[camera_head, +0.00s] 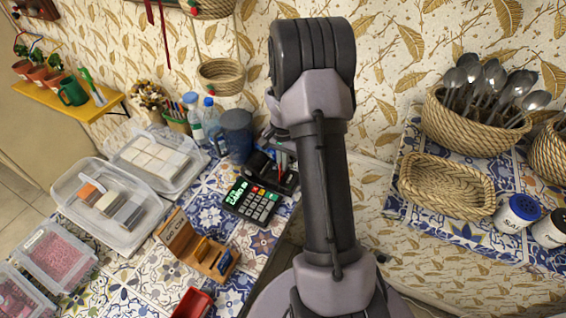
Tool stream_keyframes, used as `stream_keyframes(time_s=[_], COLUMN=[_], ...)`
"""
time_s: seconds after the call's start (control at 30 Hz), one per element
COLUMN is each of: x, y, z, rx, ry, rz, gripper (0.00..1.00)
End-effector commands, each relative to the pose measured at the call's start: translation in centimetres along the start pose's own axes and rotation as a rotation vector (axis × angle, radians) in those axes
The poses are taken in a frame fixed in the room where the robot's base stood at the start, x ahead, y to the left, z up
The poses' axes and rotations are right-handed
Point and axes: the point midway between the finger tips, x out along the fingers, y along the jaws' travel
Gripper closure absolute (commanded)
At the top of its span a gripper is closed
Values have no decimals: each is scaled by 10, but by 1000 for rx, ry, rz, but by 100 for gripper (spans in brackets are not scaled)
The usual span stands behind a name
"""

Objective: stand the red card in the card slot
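A wooden stand (180,238) with dark lettering on its upright face stands on the tiled counter, left of centre. It appears to be the card holder. A small blue piece (223,262) shows at its right end, and a yellowish piece stands in its middle; the slots are too small to make out. I cannot pick out a red card for certain. My gripper (272,168) is partly hidden behind my arm, low over the counter just behind the black keypad device. Its fingers are too small and dark to tell whether they are open or hold anything.
A keypad device (252,201) with a green display sits right of the stand. A red container (193,303) is at the front edge of view. Clear plastic boxes (67,206) fill the left; bottles (212,122) stand behind. Baskets (447,187) are on the right.

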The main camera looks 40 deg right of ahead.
Motion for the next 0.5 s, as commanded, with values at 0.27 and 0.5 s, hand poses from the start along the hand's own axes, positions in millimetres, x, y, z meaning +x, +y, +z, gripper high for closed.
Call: stream_keyframes(time_s=[0.27,0.5], x=[8,14], y=[0,0], z=[0,0], rx=[0,0], ry=[0,0], rz=[0,0], gripper=[100,100])
